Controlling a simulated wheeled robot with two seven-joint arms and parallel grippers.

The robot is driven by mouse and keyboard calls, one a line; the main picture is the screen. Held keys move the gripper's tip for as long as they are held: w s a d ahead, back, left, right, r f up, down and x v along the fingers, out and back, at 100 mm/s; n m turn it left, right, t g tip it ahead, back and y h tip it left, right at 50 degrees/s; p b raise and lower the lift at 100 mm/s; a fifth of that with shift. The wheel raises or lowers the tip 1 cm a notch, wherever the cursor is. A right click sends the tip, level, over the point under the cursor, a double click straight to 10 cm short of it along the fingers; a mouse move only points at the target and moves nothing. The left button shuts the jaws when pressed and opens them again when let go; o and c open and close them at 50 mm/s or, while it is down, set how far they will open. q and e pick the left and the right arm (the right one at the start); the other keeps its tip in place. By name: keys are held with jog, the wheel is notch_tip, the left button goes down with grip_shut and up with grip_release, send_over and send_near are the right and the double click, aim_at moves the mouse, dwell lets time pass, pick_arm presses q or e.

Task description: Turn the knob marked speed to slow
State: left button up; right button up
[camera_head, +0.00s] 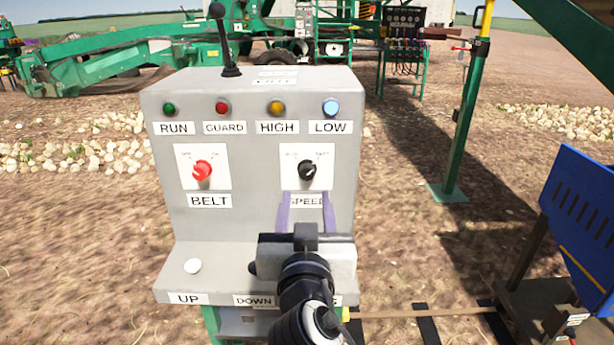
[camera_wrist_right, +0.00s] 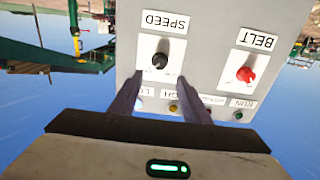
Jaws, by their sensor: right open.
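The black speed knob (camera_head: 307,170) sits on a white plate on the front of the grey control box (camera_head: 255,130), above the label SPEED. Small print stands at the plate's upper left and upper right, too small to read surely. The knob's setting is hard to tell. My right gripper (camera_head: 306,197) is open, its two purple fingers pointing up at the panel just below the knob and partly covering the SPEED label. In the right wrist view the picture is upside down; the knob (camera_wrist_right: 160,60) lies ahead of and between the open fingers (camera_wrist_right: 160,78). My left gripper is out of view.
A red belt knob (camera_head: 202,170) is left of the speed knob. Several lamps line the box's upper front, with LOW (camera_head: 330,107) lit pale blue. A joystick (camera_head: 225,45) stands on top. A white button (camera_head: 192,266) is on the lower ledge. A blue machine (camera_head: 580,220) stands right.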

aim_at(307, 174)
jog(key=w, duration=0.7)
jog(key=shift+w+p, duration=0.2)
jog(key=shift+p, duration=0.15)
jog(key=shift+w, duration=0.65)
jog(key=c, duration=1)
jog(key=shift+c, duration=0.2)
